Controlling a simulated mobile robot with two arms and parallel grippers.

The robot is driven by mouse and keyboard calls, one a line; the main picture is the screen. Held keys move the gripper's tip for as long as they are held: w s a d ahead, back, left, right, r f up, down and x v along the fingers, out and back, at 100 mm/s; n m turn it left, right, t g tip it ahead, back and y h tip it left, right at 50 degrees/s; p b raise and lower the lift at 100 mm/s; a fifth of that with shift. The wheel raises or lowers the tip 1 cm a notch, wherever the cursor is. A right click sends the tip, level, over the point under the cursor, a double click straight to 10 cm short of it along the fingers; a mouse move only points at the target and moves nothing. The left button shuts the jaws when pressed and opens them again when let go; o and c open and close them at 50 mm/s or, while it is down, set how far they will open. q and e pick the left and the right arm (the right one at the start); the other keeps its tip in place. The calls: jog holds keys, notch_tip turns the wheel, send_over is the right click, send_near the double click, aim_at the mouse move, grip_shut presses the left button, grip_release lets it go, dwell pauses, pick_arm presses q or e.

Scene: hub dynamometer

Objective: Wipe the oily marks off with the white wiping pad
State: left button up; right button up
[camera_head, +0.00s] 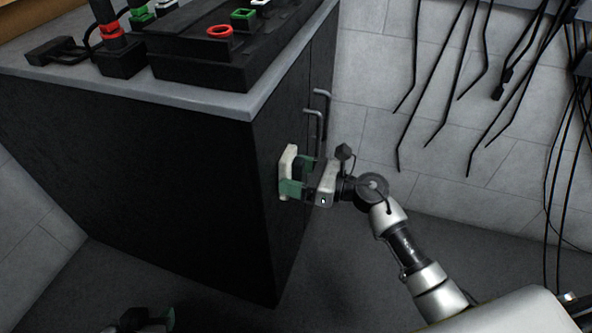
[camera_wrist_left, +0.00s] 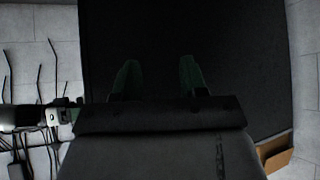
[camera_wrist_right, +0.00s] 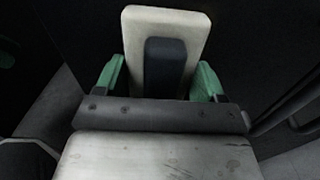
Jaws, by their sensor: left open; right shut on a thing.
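The white wiping pad (camera_head: 287,172) is a pale slab with a dark grip block on its back. My right gripper (camera_head: 298,178) has its green fingers shut on that block. The pad is upright at the black cabinet's (camera_head: 150,170) door side, close to or touching it; I cannot tell which. In the right wrist view the pad (camera_wrist_right: 140,28) stands between the fingers (camera_wrist_right: 163,78). My left gripper (camera_head: 150,318) is low at the bottom edge of the head view. In the left wrist view its fingers (camera_wrist_left: 160,78) are apart and empty, facing the dark cabinet. I see no oily marks clearly.
The cabinet's grey top (camera_head: 235,105) holds a black unit with red and green rings (camera_head: 220,31). Two door handles (camera_head: 322,98) stick out above the pad. Black cables (camera_head: 430,80) hang on the tiled wall at right. Dark floor (camera_head: 350,270) lies open below my right arm.

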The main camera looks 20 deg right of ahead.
pick_arm(q)
jog(key=shift+s+a+f+g+p, duration=0.5)
jog(key=shift+s+a+f+g, duration=0.2)
jog(key=shift+s+g, duration=1)
pick_arm(e)
jog(key=shift+r, duration=0.85)
jog(key=shift+w+d+f+b, duration=0.1)
jog(key=shift+w+d+b, duration=0.25)
jog(key=shift+w+b, duration=0.1)
jog(key=shift+w+d+b, duration=0.35)
jog(key=shift+w, duration=0.2)
jog(key=shift+w+d+b, duration=0.45)
jog(key=shift+w+b, duration=0.15)
jog(key=shift+w, duration=0.15)
pick_arm(q)
jog(key=w+d+r+t+h+b, duration=0.2)
jog(key=w+d+r+t, duration=0.3)
jog(key=w+r+t, duration=0.4)
notch_tip(320, 180, up, 4)
jog(key=t+h, duration=0.1)
jog(key=t, duration=0.4)
jog(key=shift+w+f+m+t+b, duration=0.2)
jog(key=shift+w+m+t+b, duration=0.1)
pick_arm(e)
jog(key=w+d, duration=0.2)
jog(key=w, duration=0.1)
jog(key=shift+d, duration=0.1)
